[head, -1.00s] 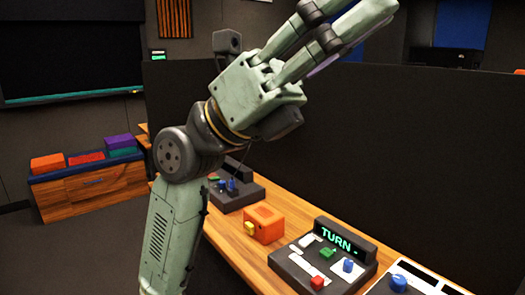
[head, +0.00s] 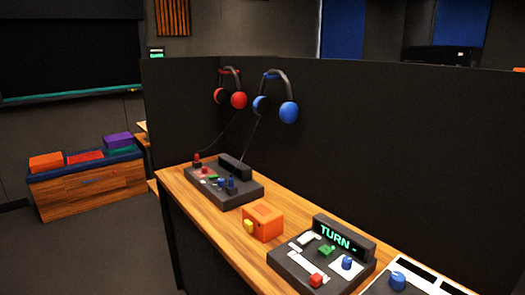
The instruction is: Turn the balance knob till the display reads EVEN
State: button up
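The dark control panel (head: 284,259) sits on the wooden desk at the lower right of the head view. Its raised display (head: 344,239) shows green letters reading "TURN -". On the panel are a blue knob (head: 347,263) on a white plate, a green control (head: 327,250) and a red control (head: 315,281) by a white strip. No label readable here tells which one is the balance knob. Another blue knob (head: 398,281) stands on a white panel (head: 430,285) to the right, cut by the frame edge. My gripper is out of view.
An orange box (head: 263,220) with a yellow button sits left of the panel. Beyond it is a second dark console (head: 228,194) with small controls. Red headphones (head: 230,90) and blue headphones (head: 275,97) hang on the dark partition (head: 400,150). Bare wood desk (head: 196,198) shows along the front.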

aim_at(347, 261)
jog(key=i+z, duration=0.3)
jog(key=z, duration=0.2)
jog(key=i+z, duration=0.3)
jog(key=z, duration=0.2)
